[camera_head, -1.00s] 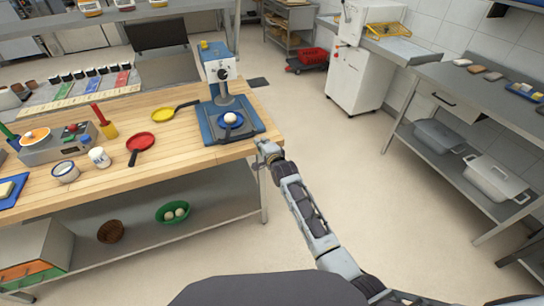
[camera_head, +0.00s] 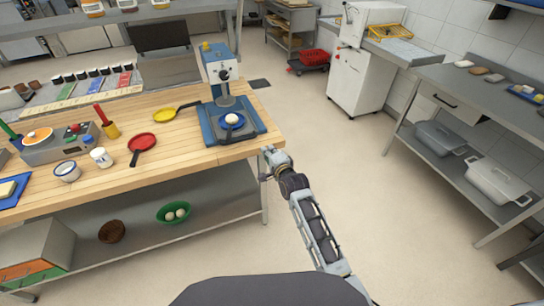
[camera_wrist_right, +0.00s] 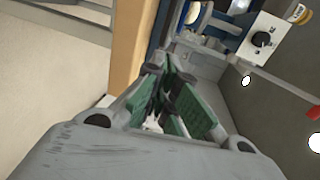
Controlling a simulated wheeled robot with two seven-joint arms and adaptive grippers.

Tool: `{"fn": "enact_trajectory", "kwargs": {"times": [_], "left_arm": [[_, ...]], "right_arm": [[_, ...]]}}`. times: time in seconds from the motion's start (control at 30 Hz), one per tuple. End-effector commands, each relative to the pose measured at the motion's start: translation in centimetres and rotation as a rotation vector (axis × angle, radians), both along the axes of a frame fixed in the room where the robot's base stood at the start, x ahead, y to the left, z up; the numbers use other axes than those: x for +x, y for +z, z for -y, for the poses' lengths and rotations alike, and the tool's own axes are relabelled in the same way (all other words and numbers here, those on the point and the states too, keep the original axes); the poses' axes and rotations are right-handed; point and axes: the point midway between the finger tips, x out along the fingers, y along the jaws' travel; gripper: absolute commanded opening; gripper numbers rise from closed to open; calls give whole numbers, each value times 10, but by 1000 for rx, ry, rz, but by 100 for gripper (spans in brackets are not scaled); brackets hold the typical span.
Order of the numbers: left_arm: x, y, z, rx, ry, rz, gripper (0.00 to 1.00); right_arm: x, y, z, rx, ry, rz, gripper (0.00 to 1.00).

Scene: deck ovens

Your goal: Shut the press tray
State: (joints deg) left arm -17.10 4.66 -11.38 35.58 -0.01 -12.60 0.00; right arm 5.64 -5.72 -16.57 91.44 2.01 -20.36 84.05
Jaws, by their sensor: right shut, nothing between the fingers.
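The press (camera_head: 222,75) stands on its blue base (camera_head: 252,133) near the right end of the wooden table. Its small blue tray (camera_head: 229,126) holds a white ball (camera_head: 232,118) and sticks out in front of the column, under the head. My right gripper (camera_head: 269,153) is beside the table's right front corner, apart from the press and to the front right of the tray. In the right wrist view its green-padded fingers (camera_wrist_right: 165,85) are shut and empty. The press's head with a black knob (camera_wrist_right: 261,40) shows there beyond them. My left gripper is not in view.
Left of the press lie a yellow pan (camera_head: 166,114) and a red pan (camera_head: 143,142). The wooden table's edge (camera_head: 210,163) is close to my right gripper. A lower shelf holds a green bowl (camera_head: 174,212).

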Motion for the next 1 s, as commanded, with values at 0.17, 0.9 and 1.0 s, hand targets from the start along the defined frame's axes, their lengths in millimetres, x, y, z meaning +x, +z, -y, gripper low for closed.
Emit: {"fn": "enact_trajectory", "kwargs": {"times": [0.17,0.9,1.0], "left_arm": [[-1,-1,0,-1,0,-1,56],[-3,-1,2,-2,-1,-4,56],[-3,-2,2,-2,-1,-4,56]], "right_arm": [[-15,3,5,2,0,0,0],[-37,8,12,1,0,1,0],[-37,7,12,1,0,0,0]]}}
